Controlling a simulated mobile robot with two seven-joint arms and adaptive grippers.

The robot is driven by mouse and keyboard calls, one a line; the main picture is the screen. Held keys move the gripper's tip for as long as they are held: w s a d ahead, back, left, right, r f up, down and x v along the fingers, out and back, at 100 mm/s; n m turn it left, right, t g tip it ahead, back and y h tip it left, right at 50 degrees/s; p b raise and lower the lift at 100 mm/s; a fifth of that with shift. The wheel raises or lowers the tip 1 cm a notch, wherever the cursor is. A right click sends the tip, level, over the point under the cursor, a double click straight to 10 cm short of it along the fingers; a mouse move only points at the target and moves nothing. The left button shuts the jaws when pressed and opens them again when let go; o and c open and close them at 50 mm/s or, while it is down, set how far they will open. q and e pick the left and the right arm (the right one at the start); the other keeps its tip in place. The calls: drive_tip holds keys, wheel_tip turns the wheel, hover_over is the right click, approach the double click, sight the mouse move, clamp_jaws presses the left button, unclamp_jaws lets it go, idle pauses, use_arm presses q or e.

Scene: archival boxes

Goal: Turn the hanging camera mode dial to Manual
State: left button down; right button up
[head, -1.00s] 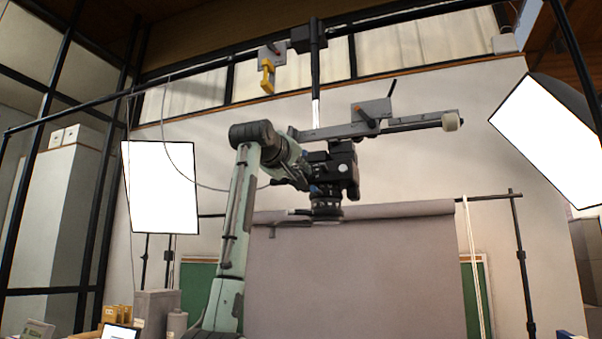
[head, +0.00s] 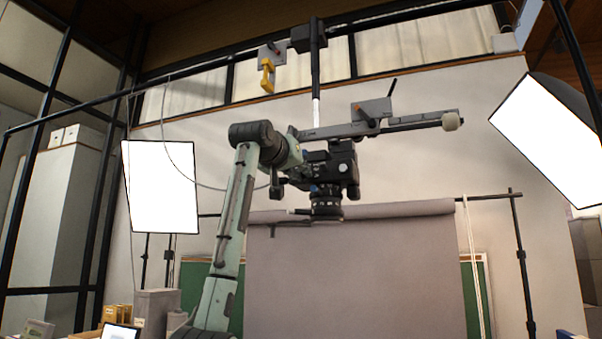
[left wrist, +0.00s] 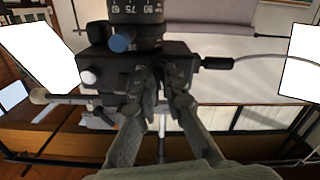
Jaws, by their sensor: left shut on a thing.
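The black camera (head: 343,172) hangs lens-down from a horizontal arm under the overhead rail. My left gripper (head: 305,176) reaches it from the left, against its left side. In the left wrist view the camera body (left wrist: 190,48) fills the top middle, with the numbered lens ring (left wrist: 135,10) above it. There my left gripper (left wrist: 162,72) has its fingertips close together at the body's face, shut on the mode dial. The fingers hide most of the dial, and I cannot read its setting. My right gripper is not in view.
A cable plug (left wrist: 217,63) sits on the other side. A yellow-handled clamp (head: 267,76) hangs above. Softboxes (head: 160,187) stand at both sides, and a grey backdrop (head: 350,270) hangs behind.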

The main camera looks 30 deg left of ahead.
use_arm(q)
drive_tip(key=shift+m, duration=1.2)
drive_tip(key=shift+r, duration=0.1)
drive_tip(key=c, duration=1.6)
unclamp_jaws()
drive_tip(key=shift+s, duration=0.1)
drive_tip(key=v, duration=1.2)
drive_tip(key=shift+a, duration=0.1)
